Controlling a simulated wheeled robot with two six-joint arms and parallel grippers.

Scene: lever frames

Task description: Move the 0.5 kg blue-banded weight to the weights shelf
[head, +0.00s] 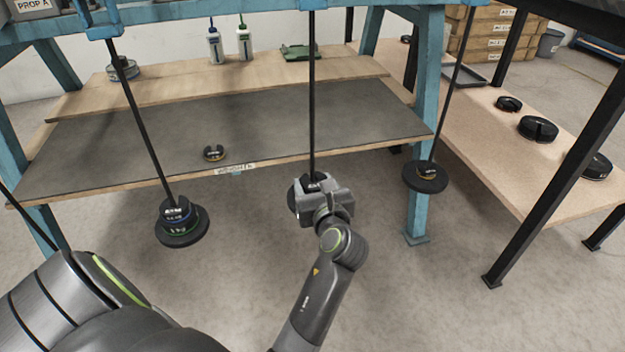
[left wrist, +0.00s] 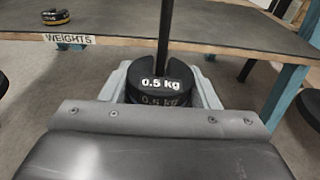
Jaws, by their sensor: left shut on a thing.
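My left gripper (head: 322,198) is shut on a black slotted weight at the foot of the middle rod. In the left wrist view the weight (left wrist: 160,78) reads 0.5 kg and sits between the jaws (left wrist: 198,92), around the rod. A second, dimmer 0.5 kg marking shows just below it. On the left rod, a blue-banded weight (head: 176,212) sits on top of a green-banded one (head: 181,230). The weights shelf (head: 120,135) is a dark mat with a WEIGHTS label, behind the rods. My right gripper is not in view.
A small yellow-banded weight (head: 214,153) lies near the shelf's front edge. The right rod carries a yellow-banded weight (head: 426,175). Blue frame posts (head: 421,150) stand at the sides. A side table (head: 500,150) holds several black weights. Much of the shelf is clear.

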